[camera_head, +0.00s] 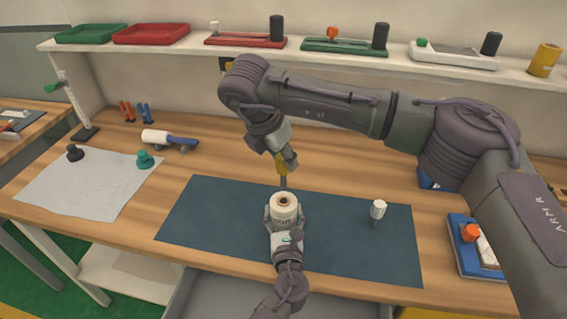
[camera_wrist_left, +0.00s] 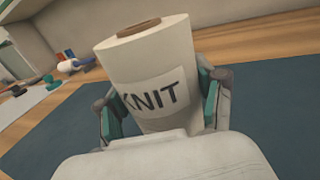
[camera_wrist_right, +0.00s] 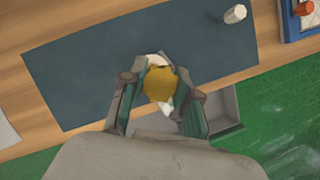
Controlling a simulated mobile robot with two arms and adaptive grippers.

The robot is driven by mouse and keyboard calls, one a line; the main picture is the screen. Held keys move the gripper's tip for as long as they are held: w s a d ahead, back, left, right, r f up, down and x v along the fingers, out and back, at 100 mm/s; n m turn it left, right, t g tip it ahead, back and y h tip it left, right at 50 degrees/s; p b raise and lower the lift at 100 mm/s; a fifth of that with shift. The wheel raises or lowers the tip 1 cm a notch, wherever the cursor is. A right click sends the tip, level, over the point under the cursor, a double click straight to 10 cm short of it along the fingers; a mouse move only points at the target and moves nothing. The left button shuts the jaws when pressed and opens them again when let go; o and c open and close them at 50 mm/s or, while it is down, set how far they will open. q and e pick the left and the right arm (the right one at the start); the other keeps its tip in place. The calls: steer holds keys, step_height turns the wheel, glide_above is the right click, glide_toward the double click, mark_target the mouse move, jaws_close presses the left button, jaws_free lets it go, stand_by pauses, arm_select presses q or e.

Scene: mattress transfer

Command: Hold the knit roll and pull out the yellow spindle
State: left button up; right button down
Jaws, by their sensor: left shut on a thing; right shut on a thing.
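The white knit roll (camera_head: 285,210) stands upright over the dark mat (camera_head: 345,239). My left gripper (camera_head: 284,218) is shut around its sides. In the left wrist view the roll (camera_wrist_left: 155,65) shows its "KNIT" label, and no spindle shows in its brown core. The yellow spindle (camera_head: 282,167) is in my right gripper (camera_head: 285,160), which points down above the roll. Its thin shaft ends just above the roll's open top, apparently clear of it. In the right wrist view the yellow spindle head (camera_wrist_right: 160,83) sits between the fingers and hides most of the roll.
A blue tray (camera_head: 466,262) is at the right edge. A white sheet (camera_head: 85,185) with black and green knobs lies at left. A shelf (camera_head: 350,56) with trays runs behind. Bare mat lies either side of the roll.

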stand_by(0.3)
arm_select(q)
steer(key=o, duration=1.5)
steer(key=shift+s, duration=0.15)
